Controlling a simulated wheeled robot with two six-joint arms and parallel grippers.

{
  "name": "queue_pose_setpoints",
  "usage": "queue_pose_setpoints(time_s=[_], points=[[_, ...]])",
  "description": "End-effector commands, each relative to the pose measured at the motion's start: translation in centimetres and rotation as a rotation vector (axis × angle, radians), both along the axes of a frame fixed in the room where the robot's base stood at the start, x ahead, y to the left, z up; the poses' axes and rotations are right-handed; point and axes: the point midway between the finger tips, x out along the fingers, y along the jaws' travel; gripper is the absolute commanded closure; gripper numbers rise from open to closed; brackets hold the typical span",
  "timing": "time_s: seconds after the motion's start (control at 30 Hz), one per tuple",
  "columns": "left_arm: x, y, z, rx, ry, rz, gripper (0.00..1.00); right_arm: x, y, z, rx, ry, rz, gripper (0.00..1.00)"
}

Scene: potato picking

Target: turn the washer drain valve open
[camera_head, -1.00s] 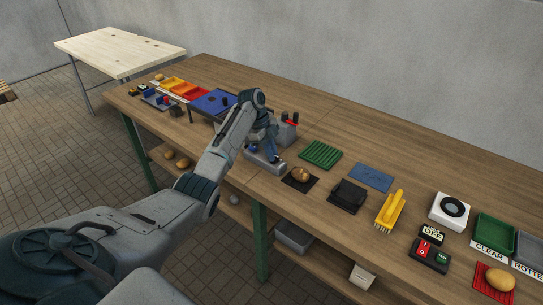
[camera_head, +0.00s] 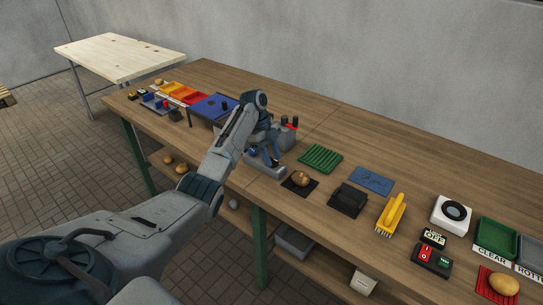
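The washer seems to be the grey unit (camera_head: 286,140) with red and black parts on top, near the middle of the bench. A low grey block (camera_head: 268,170) lies at its front. A small blue part (camera_head: 252,153) shows beside my gripper; I cannot tell for sure that it is the drain valve. My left gripper (camera_head: 271,158) points down just above the grey block, close to the blue part. Its fingers are small and partly hidden by the wrist, so their opening and any contact are unclear. My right gripper is not in view.
To the right are a green ribbed tray (camera_head: 320,158), a potato (camera_head: 302,179) on a black mat, a black block (camera_head: 348,198), a yellow brush (camera_head: 391,214) and a red-and-green switch box (camera_head: 432,260). A blue tray (camera_head: 214,106) stands to the left. The bench behind the washer is clear.

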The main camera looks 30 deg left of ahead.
Motion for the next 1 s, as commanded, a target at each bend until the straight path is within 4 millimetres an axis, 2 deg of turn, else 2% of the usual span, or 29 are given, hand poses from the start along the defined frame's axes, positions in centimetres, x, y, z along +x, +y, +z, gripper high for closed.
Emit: queue_pose_setpoints(time_s=[0.27,0.37,0.47,0.6,0.63,0.7,0.8,1.0], points=[[0.0,0.1,0.0,0.000,0.001,0.001,0.67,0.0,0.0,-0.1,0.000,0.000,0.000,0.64],[0.0,0.3,0.6,0.000,-0.001,0.001,0.67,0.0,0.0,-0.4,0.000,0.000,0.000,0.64],[0.1,0.9,1.9,0.000,-0.001,0.002,0.67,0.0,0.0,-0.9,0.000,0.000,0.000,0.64],[0.3,2.1,4.7,0.001,-0.005,0.002,0.67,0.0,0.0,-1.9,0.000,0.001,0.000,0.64],[0.2,2.3,5.5,0.001,-0.002,0.001,0.67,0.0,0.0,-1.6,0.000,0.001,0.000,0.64],[0.2,2.7,7.2,-0.001,0.002,0.001,0.67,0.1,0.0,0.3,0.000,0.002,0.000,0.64],[0.3,3.3,8.5,0.000,0.001,0.002,0.67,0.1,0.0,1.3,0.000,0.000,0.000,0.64],[0.4,4.0,9.8,0.000,0.001,0.001,0.67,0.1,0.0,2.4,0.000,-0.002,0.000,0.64]])
